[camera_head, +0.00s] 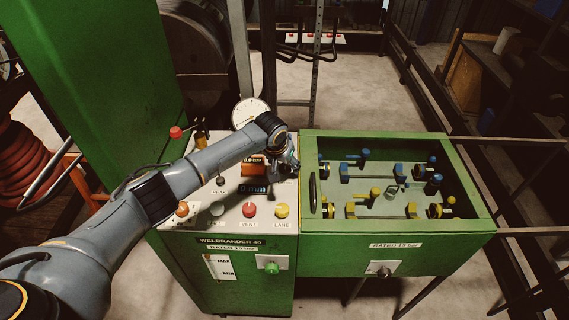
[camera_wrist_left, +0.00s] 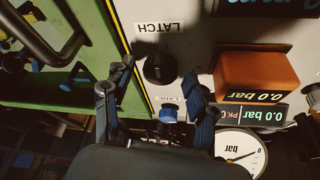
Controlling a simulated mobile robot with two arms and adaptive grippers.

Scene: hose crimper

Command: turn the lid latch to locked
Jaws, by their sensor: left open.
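The latch knob (camera_wrist_left: 160,68) is round and black, on the pale panel under the LATCH label (camera_wrist_left: 159,27) in the left wrist view. My left gripper (camera_wrist_left: 157,76) is open, with one finger on each side of the knob; I cannot tell whether they touch it. In the head view my left gripper (camera_head: 286,158) is over the console's back right corner and hides the knob. The green-framed lid (camera_head: 398,238) is down on the box at right; its black handle (camera_head: 312,188) also shows in the left wrist view (camera_wrist_left: 50,45). The knob's pointer is not readable.
An orange display block (camera_wrist_left: 252,75), a blue button (camera_wrist_left: 168,113) and a gauge (camera_wrist_left: 240,152) are close to the fingers. The console also carries a red VENT button (camera_head: 249,209) and a yellow button (camera_head: 281,210). A tall green cabinet (camera_head: 100,90) stands at left.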

